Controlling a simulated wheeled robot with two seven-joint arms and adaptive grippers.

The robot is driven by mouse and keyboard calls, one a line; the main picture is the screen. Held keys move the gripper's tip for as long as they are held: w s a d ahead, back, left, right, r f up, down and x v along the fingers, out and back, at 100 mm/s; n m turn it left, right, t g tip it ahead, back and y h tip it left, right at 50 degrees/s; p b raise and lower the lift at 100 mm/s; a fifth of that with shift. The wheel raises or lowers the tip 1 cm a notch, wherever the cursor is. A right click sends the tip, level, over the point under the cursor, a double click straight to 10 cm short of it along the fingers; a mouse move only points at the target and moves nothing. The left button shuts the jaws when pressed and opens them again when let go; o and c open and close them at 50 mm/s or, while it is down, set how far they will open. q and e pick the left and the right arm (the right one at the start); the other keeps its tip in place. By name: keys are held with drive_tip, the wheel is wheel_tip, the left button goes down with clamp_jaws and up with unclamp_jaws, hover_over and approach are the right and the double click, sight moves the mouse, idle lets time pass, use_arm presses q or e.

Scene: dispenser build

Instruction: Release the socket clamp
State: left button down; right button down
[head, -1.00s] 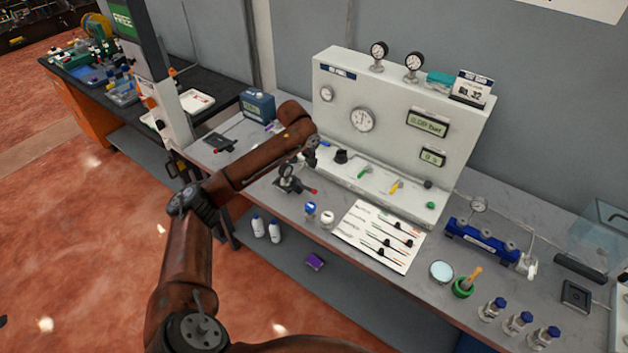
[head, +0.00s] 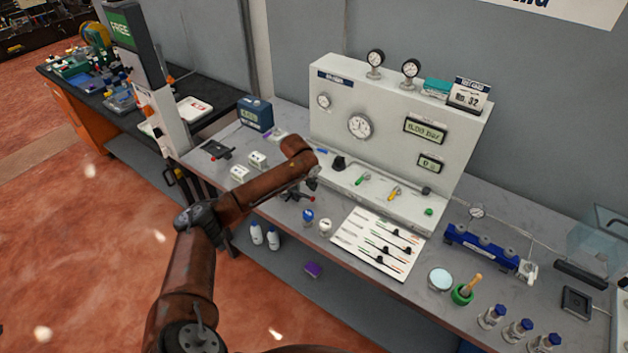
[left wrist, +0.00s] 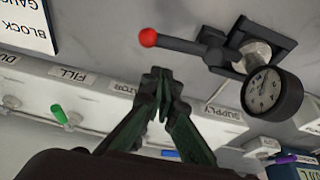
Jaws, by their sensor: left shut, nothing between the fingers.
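A dark clamp with a red-tipped lever (head: 310,198) stands on the bench in front of the white panel, partly hidden behind my left arm in the head view. In the left wrist view a black clamp lever with a red ball end (left wrist: 148,38) lies at the upper right, beside a round dial gauge (left wrist: 264,90). My left gripper (left wrist: 158,76) is shut and empty, its fingertips just below and apart from the red ball in that picture. In the head view the left gripper (head: 313,183) is near the clamp, its fingers hard to make out. My right gripper is out of view.
The white panel (head: 385,130) with gauges and valve levers rises behind. A printed tool sheet (head: 376,243) lies to the right, with two small capped bottles beside it. White blocks (head: 257,160) and another red-tipped black fixture (head: 217,150) lie to the left.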

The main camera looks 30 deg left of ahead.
use_arm(q)
drive_tip(key=shift+s, duration=0.85)
drive_tip(key=shift+s+f, duration=0.15)
drive_tip(key=shift+s, duration=0.05)
drive_tip(key=shift+s+p, duration=0.2)
drive_tip(key=shift+p, duration=0.6)
